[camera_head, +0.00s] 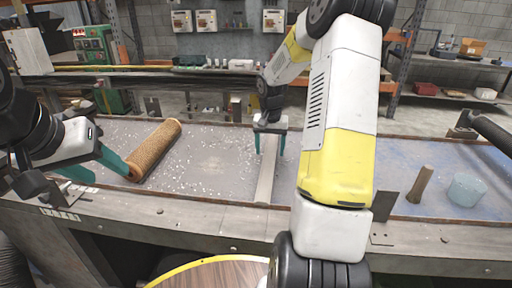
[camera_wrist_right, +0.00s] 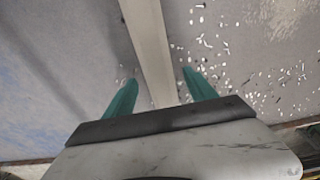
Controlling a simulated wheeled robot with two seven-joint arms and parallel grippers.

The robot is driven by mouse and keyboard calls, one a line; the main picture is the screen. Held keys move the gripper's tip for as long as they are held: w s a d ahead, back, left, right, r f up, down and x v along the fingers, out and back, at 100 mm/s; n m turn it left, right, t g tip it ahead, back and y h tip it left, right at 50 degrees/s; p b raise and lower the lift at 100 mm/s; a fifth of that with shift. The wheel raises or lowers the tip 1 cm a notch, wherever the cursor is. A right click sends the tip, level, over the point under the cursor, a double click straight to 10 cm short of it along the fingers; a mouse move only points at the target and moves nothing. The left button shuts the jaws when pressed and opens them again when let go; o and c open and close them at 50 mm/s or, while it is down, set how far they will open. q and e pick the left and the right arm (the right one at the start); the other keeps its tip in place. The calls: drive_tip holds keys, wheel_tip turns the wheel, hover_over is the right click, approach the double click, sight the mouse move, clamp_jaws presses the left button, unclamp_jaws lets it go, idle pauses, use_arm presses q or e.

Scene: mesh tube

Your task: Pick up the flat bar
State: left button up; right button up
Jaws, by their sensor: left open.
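The flat bar (camera_head: 266,179) is a long pale grey strip lying on the grey worktop, pointing away from me. My right gripper (camera_head: 269,150) is over its far part with the teal fingers apart, one on each side of the bar. In the right wrist view the bar (camera_wrist_right: 151,45) runs between the open fingers (camera_wrist_right: 160,78), with a gap on both sides. Whether the fingertips touch the worktop is hard to tell. My left gripper (camera_head: 112,179) is open at the left, its fingers near the lower end of a brown mesh tube (camera_head: 158,148).
Pale flecks are scattered on the worktop (camera_head: 213,160). A short brown piece (camera_head: 420,184) and a translucent bluish cup (camera_head: 467,189) are on the blue section at right. A raised front edge (camera_head: 180,216) borders the worktop. A round wooden top (camera_head: 215,275) is below it.

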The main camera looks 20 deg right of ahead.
clamp_jaws()
drive_tip(key=shift+r, duration=0.1)
drive_tip(key=shift+w+r, duration=0.1)
drive_tip(key=shift+r, duration=0.05)
